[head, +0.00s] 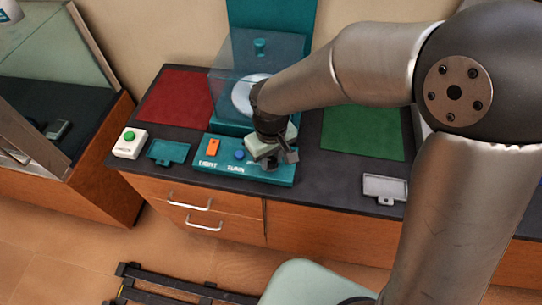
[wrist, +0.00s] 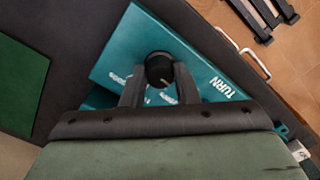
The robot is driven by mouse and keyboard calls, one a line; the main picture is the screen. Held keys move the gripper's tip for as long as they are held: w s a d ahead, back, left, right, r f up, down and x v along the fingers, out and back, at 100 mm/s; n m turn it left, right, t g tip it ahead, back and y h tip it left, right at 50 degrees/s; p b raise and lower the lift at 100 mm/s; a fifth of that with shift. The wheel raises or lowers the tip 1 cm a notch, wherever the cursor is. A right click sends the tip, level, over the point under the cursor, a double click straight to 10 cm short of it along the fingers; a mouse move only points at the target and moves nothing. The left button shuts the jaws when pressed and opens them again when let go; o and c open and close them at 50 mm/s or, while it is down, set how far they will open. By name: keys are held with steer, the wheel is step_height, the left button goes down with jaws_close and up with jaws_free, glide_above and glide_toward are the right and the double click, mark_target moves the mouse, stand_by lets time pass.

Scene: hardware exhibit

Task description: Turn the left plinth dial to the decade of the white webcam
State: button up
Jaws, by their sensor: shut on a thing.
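A black round dial (wrist: 159,68) with a pale pointer mark sits on the teal control panel (wrist: 127,45). Small printed labels, too blurred to read surely, lie around it. My gripper (wrist: 160,74) is shut on the dial, one finger on each side. In the head view my gripper (head: 268,160) is low over the right end of the teal panel (head: 212,172) and hides the dial. The glass case (head: 232,68) behind the panel holds a white disc (head: 241,95), partly hidden by my arm. I cannot make out a white webcam.
The panel also has an orange switch (head: 212,146) marked LIGHT and a blue knob (head: 239,155) marked TURN. A red mat (head: 178,98), a green mat (head: 362,132), a white box with a green button (head: 129,143) and a grey tray (head: 385,187) lie on the dark counter.

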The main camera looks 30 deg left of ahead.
mark_target(271, 160)
steer(key=shift+n, duration=0.3)
steer(key=o, duration=1)
steer(key=shift+c, duration=0.2)
step_height(271, 160, up, 18)
steer(key=shift+f, duration=0.25)
steer(key=w+d+f+m, duration=0.1)
steer(key=d+f+m, duration=0.15)
steer(key=d, duration=0.85)
steer(key=w+d+f+m, duration=0.1)
steer(key=d+m, duration=0.3)
steer(key=d, duration=0.7)
steer(key=s+d+f+m, duration=0.3)
steer(key=s+d+m, duration=0.2)
steer(key=d, duration=0.6)
steer(key=shift+s+d+f+m, duration=0.25)
steer(key=shift+s+f+m, duration=0.1)
steer(key=shift+s, duration=0.35)
